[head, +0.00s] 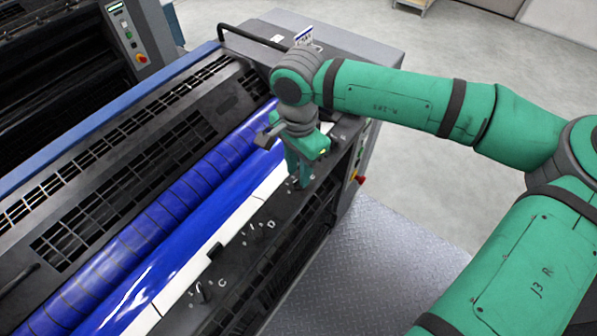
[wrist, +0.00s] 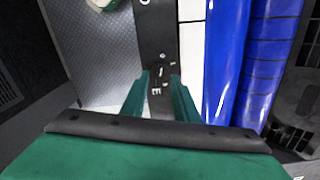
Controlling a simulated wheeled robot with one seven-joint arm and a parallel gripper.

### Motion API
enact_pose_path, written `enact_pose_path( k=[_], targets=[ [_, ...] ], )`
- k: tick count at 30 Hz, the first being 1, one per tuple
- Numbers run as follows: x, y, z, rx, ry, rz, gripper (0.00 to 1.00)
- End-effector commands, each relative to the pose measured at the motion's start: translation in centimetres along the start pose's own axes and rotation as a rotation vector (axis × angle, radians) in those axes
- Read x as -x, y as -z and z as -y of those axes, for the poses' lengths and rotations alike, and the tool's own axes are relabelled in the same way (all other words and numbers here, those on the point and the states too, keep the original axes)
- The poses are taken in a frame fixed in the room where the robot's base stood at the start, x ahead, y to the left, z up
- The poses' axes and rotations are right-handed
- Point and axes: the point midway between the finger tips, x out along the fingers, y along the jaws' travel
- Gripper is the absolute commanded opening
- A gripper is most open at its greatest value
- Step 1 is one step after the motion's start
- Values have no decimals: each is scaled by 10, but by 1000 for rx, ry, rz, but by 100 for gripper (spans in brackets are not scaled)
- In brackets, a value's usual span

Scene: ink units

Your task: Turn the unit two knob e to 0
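The black rail (head: 228,262) of the unit carries small dark knobs with white letters beside them. The letter E (wrist: 155,91) shows between my fingers in the wrist view. Knob e (wrist: 159,72) is a small dark piece with a pale mark, just beyond the letter. My gripper (head: 298,182) points down over the far part of the rail. In the wrist view its two green fingers (wrist: 160,80) stand apart, one on each side of the knob. I cannot tell whether they touch it. In the head view the gripper hides most of this knob.
Knobs lettered D (head: 271,224) and C (head: 222,283) sit nearer along the rail. A glossy blue roller (head: 165,235) and white strip lie left of it. A red button (head: 360,180) is on the unit's right side. Metal floor plate (head: 385,270) is clear.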

Motion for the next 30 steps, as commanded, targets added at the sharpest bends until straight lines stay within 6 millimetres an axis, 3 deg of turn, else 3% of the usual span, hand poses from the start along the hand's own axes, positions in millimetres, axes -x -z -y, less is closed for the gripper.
enact_pose_path(
  k=[9, 15, 30],
  targets=[
    [60, 1, 0, 0, 2, -4, 27],
    [84, 0, 0, -1, 1, -2, 27],
    [91, 0, 0, 1, 0, -2, 27]
  ],
)
